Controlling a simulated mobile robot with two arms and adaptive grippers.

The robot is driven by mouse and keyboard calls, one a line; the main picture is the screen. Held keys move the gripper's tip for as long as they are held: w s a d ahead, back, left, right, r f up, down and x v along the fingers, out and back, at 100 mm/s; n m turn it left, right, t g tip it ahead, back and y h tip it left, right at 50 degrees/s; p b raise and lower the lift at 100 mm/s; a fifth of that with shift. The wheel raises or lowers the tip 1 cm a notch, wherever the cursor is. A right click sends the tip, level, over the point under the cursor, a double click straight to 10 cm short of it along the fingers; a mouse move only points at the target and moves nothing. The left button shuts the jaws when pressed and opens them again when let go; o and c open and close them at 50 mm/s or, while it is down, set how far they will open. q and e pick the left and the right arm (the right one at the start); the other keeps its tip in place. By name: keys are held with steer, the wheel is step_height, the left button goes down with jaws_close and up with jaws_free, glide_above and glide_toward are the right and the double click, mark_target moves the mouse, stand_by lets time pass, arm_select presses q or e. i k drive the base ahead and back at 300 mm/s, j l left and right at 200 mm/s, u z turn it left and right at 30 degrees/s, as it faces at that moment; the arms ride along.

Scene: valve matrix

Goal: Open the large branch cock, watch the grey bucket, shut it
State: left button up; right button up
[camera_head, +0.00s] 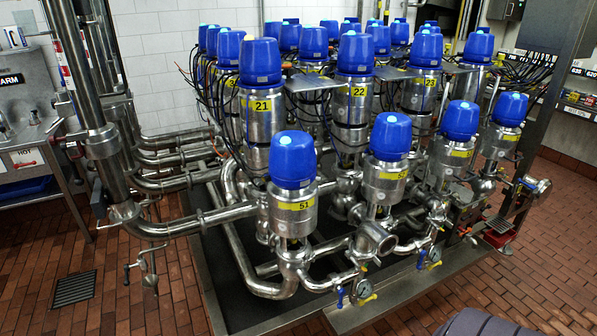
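I cannot tell for sure which fitting is the large branch cock. A small steel cock (128,272) hangs below the branch pipe there. I see no grey bucket. Neither of my grippers is in view.
Rows of steel valves with blue caps (292,160) stand over a metal drip tray (350,319). A steel sink unit (35,145) is at the left and a steel post (545,90) at the right. The brick floor is clear at front left, around a drain grate (74,289).

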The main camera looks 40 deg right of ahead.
mark_target(342, 291)
steer(key=z, duration=1.75)
